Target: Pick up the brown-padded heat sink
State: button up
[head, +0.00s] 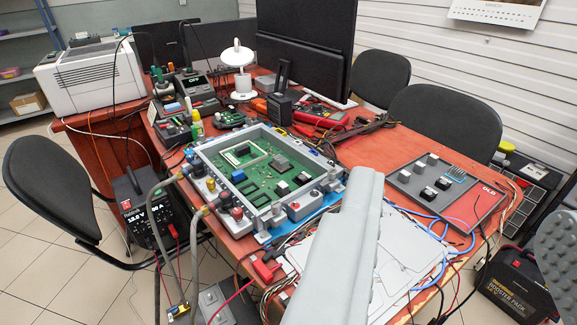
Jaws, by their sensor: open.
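Small grey blocks that look like heat sinks (432,158) stand on a dark grey tray (467,214) marked "OLD" at the right of the table. Two darker blocks with pale sides (442,183) stand in front of them on the tray. A grey finned block (280,163) and smaller dark blocks sit on the green circuit board (258,178) in a grey frame. No brown pad is distinguishable, so I cannot tell which block is the brown-padded heat sink.
Grey-white panels (400,262) and blue cables (430,215) lie in front of the tray. A red-black meter (320,115), monitors (305,50) and a white printer (90,80) stand behind. Chairs (440,118) stand beyond the table. The red tabletop left of the tray is partly clear.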

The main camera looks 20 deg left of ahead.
aim_at(280, 162)
jog(key=i+l+u, duration=0.1)
jog(key=i+l, duration=0.95)
jog(key=l, duration=0.1)
